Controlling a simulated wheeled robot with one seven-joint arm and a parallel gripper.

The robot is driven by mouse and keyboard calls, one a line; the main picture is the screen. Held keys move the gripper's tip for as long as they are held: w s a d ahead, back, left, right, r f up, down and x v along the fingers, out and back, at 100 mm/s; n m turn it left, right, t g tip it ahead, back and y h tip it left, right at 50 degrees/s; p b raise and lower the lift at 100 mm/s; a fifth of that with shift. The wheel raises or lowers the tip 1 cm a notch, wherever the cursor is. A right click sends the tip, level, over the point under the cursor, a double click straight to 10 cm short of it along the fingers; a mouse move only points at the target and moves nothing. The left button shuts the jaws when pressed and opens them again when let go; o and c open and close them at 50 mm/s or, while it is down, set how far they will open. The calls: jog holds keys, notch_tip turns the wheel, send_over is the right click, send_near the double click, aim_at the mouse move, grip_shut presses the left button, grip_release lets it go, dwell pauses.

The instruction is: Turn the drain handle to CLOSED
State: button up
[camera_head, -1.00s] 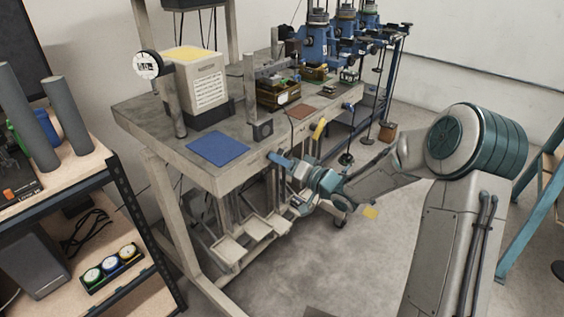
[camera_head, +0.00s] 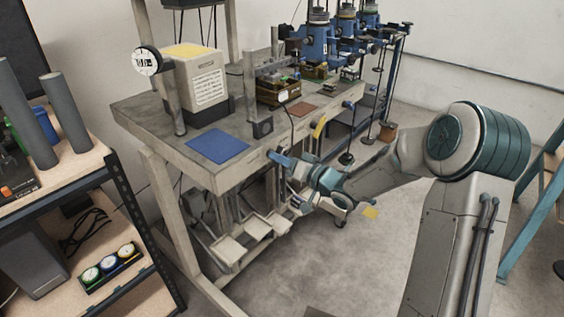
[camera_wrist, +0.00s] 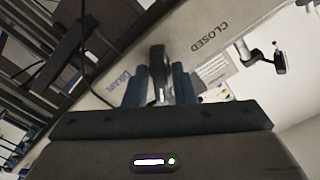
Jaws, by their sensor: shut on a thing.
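The drain handle (camera_wrist: 157,62) is a dark lever on the bench's front face, seen in the wrist view. My gripper (camera_wrist: 160,88) is shut on it, with one finger on each side. The handle stands between the two words, apart from CLOSED. In the head view, my gripper (camera_head: 283,165) is at the bench's front edge, by a blue piece. I cannot tell there whether this piece is handle or finger. The handle's base is partly hidden.
The bench (camera_head: 190,166) carries a blue mat (camera_head: 217,146) and a pale box (camera_head: 198,84). A yellow lever (camera_head: 320,127) is on its front edge, right of my gripper. Pedals (camera_head: 258,228) are below. A shelf (camera_head: 140,281) stands at left. The floor in front is clear.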

jog(key=shift+f+n+b, duration=0.15)
jog(key=shift+n+b, duration=6.65)
jog(key=shift+n, duration=1.4)
jog(key=o, duration=0.8)
jog(key=shift+d, duration=0.1)
jog(key=p+v, duration=0.1)
jog(key=v, duration=1.2)
jog(key=shift+s+d+p, duration=0.25)
jog(key=shift+p, duration=0.15)
